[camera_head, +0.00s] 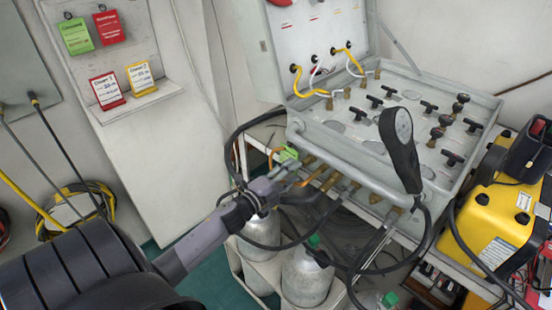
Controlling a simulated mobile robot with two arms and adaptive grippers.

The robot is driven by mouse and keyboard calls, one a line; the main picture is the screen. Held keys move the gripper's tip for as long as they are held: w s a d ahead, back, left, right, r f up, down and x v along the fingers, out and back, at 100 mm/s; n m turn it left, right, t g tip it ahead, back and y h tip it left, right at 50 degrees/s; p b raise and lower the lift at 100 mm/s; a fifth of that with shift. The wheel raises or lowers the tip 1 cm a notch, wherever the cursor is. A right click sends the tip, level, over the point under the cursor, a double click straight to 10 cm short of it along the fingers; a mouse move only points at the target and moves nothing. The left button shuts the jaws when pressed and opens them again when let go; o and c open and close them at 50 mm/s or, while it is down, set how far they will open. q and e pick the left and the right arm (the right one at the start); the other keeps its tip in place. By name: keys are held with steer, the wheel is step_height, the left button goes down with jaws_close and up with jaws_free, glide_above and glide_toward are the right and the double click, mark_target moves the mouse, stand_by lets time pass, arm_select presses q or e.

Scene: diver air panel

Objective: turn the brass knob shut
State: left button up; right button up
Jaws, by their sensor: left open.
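My left gripper (297,186) reaches in from the lower left and is open at the front edge of the grey air panel (345,147). Several brass fittings (329,181) stick out of that edge, just right of the fingers. I cannot tell whether the fingers touch any of them. More small brass pieces (376,74) stand on the panel top near the hinge. Which brass piece is the knob is not clear at this size. My right gripper is not in view.
Black T-handles (429,107) and a black-backed gauge (403,135) stand on the panel. Silver cylinders (306,276) and dark hoses are below it. A yellow case (487,222) is at the right. A pale board with coloured tags (107,90) is at the left.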

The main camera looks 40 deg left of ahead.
arm_select(q)
steer(key=s, duration=0.8)
steer(key=shift+s+a, duration=0.15)
steer(key=shift+a, duration=0.2)
steer(key=shift+r, duration=0.1)
